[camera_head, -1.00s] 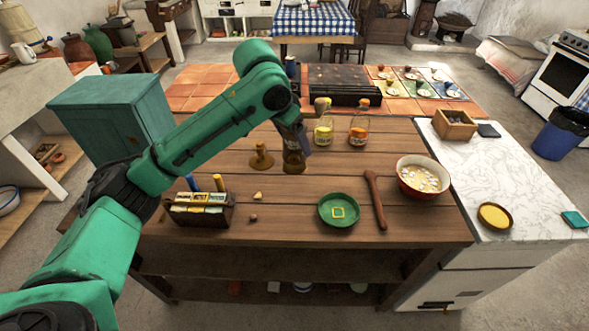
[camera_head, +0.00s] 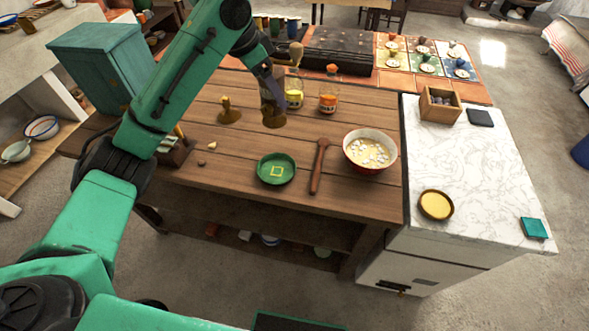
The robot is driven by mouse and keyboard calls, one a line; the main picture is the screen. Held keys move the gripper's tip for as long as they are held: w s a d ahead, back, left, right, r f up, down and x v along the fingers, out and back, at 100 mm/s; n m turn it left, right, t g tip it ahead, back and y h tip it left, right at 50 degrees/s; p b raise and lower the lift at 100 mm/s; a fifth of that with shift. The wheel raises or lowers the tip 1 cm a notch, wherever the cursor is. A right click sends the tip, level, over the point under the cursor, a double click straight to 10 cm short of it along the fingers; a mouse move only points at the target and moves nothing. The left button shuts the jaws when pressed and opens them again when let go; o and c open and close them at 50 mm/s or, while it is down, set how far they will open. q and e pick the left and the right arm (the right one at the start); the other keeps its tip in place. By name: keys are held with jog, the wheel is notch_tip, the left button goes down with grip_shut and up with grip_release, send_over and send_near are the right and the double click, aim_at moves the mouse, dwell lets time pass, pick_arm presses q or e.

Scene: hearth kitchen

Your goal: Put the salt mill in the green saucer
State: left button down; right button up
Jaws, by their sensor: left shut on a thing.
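The salt mill (camera_head: 273,119) is held in my left gripper (camera_head: 271,97), its dark brown lower end showing below the fingers. The gripper is shut on it and hides much of its body. The mill is upright, behind the green saucer in the camera_head view; I cannot tell whether its base touches the table. The green saucer (camera_head: 290,169) lies on the wooden table, empty, with a yellow square outline in its middle. My right gripper is not in view.
A brown knobbed piece (camera_head: 229,115) stands left of the mill. The table between mill and saucer is clear.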

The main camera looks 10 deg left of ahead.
pick_arm(q)
jog(key=shift+s+d+f, duration=0.1)
jog(key=shift+d+f, duration=0.1)
jog(key=f, duration=0.6)
jog(key=a+f+p, duration=0.1)
jog(key=f, duration=1.3)
jog(key=shift+a+p, duration=0.2)
jog(key=shift+p, duration=0.2)
jog(key=shift+d+r, duration=0.1)
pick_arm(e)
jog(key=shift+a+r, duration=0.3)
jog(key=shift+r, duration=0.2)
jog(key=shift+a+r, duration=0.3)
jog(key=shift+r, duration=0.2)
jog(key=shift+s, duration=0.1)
pick_arm(q)
grip_release()
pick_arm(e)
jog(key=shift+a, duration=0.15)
